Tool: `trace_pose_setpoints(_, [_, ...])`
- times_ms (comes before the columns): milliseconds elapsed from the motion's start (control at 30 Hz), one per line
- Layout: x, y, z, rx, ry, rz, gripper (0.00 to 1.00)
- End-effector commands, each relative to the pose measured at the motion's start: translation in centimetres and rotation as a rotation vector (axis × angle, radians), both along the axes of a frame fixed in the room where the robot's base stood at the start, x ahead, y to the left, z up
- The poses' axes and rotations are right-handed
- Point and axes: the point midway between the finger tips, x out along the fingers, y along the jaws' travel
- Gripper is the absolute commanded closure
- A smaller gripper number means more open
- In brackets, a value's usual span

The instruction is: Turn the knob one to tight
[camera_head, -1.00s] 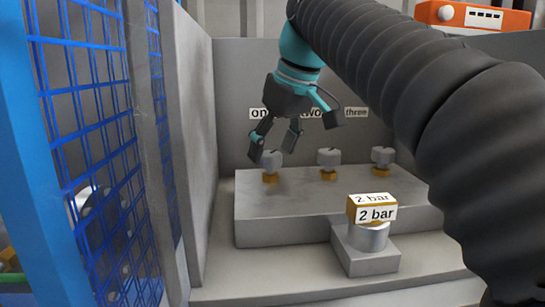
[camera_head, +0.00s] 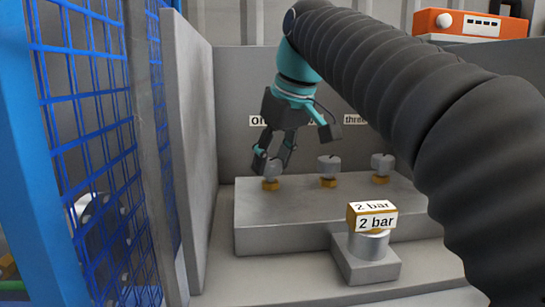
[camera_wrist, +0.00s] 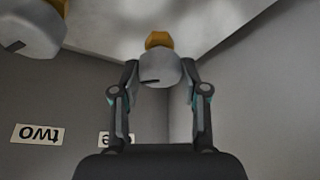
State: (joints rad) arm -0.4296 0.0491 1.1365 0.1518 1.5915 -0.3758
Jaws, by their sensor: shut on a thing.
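Knob one (camera_head: 270,171) is a grey cap with a dark mark on a brass base, at the left of a row of three knobs on a grey block. My gripper (camera_head: 271,163) reaches down from above and is shut on it. In the wrist view the fingers (camera_wrist: 160,78) stand on both sides of the grey cap (camera_wrist: 155,72), with its dark mark and brass base in sight. The label "one" behind is mostly hidden by my gripper.
Knob two (camera_head: 329,166) and knob three (camera_head: 382,165) stand to the right. A "2 bar" block (camera_head: 372,216) sits on a silver cylinder in front. A grey wall (camera_head: 190,150) and blue mesh fence (camera_head: 85,110) are close on the left.

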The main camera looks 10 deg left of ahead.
Motion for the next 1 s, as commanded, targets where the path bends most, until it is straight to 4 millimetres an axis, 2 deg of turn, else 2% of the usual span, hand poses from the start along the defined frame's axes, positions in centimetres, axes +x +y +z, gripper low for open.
trace_pose_setpoints(267, [-0.14,0.16,0.24,-0.002,0.002,-0.149,0.91])
trace_pose_setpoints(700, [-0.20,0.45,0.13,-0.001,0.000,-0.537,0.91])
trace_pose_setpoints(1000, [-0.19,0.53,0.01,0.001,-0.001,-0.744,0.91])
